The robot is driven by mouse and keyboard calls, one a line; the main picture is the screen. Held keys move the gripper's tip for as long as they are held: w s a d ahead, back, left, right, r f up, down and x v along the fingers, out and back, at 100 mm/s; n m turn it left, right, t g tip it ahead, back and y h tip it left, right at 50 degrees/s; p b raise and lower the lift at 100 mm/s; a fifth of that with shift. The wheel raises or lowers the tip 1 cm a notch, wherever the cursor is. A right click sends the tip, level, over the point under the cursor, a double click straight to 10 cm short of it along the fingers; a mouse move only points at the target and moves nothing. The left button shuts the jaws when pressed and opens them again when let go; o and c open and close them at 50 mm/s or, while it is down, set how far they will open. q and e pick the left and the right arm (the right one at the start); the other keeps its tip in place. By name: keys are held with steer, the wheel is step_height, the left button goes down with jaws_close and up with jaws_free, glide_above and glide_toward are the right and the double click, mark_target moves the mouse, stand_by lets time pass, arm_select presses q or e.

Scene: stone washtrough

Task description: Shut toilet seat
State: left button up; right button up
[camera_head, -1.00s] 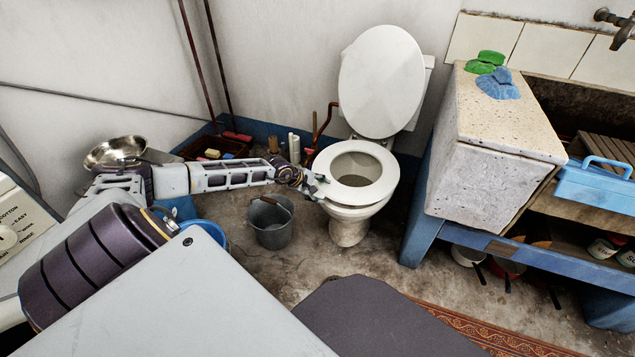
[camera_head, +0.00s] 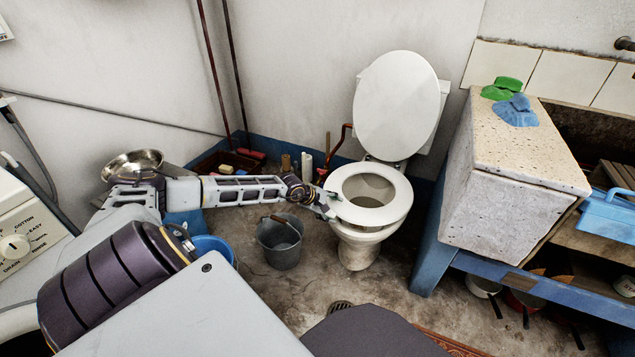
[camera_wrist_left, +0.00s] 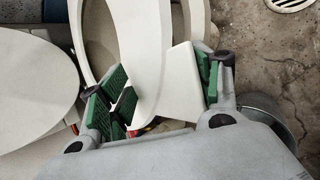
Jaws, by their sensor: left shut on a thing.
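The white toilet (camera_head: 357,248) stands against the back wall. Its oval lid (camera_head: 396,105) is upright, leaning back toward the cistern. The ring-shaped seat (camera_head: 398,204) lies roughly level over the bowl in the head view. My left gripper (camera_head: 328,204) is at the left edge of the seat ring. In the wrist view, the green-padded fingers of my left gripper (camera_wrist_left: 160,92) are on either side of the white seat rim (camera_wrist_left: 145,45), shut on it. The lid also shows at the left of the wrist view (camera_wrist_left: 30,90). My right gripper is not in view.
A grey bucket (camera_head: 281,246) stands on the floor just left of the toilet, below my left forearm. A stone washtrough (camera_head: 505,200) on a blue frame stands close on the right. Brushes and bottles (camera_head: 306,165) are behind my gripper. A drain (camera_head: 341,306) is in front.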

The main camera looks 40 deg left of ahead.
arm_select(q)
steer(key=shift+s+a+r, duration=0.15)
steer(key=shift+s+r, duration=0.25)
steer(key=shift+s, duration=0.2)
steer(key=shift+c, duration=0.9)
steer(key=shift+v, duration=0.95)
steer(key=shift+c, duration=0.9)
steer(key=v, duration=0.8)
steer(key=shift+a, duration=0.2)
steer(key=shift+r, duration=0.1)
